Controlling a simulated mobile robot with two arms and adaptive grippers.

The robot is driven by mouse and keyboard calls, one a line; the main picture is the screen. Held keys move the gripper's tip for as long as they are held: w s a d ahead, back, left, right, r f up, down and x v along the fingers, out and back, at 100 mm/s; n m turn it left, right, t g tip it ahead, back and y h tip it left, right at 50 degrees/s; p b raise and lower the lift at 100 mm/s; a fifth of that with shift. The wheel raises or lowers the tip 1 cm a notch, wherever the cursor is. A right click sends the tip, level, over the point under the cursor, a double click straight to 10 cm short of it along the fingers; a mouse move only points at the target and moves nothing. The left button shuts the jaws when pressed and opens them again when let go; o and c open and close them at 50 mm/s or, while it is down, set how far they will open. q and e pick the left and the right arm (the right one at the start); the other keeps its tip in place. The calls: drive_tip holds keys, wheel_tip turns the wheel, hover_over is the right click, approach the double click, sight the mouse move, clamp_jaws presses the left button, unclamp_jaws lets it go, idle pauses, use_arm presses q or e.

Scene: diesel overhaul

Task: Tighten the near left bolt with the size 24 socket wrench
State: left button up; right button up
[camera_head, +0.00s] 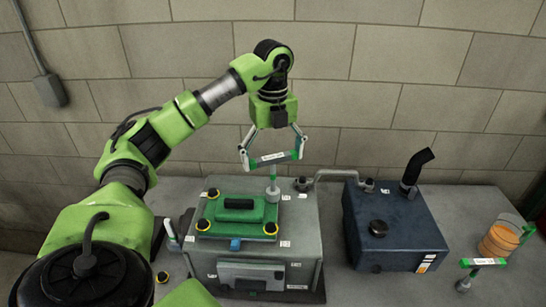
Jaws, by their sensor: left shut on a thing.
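My left gripper (272,157) is shut on the green and white T-handle of a socket wrench (272,174). The wrench hangs upright, its grey socket over the far right corner of the green cover (230,209); I cannot tell whether it touches a bolt there. The cover lies on the grey engine block (300,222). A near right bolt (270,228) and a far left bolt (213,193) also show. The wrench's size label is unreadable.
A dark blue tank (395,235) with a black pipe stands to the right of the block. Another T-handled wrench (484,262) and an orange container (498,241) are at the right. The brick wall is behind.

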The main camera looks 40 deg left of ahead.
use_arm(q)
drive_tip(key=shift+n, duration=0.3)
drive_tip(key=o, duration=1)
drive_tip(key=shift+c, duration=0.2)
drive_tip(key=c, duration=1.3)
drive_tip(key=shift+r, duration=1.8)
drive_tip(key=shift+r, duration=3)
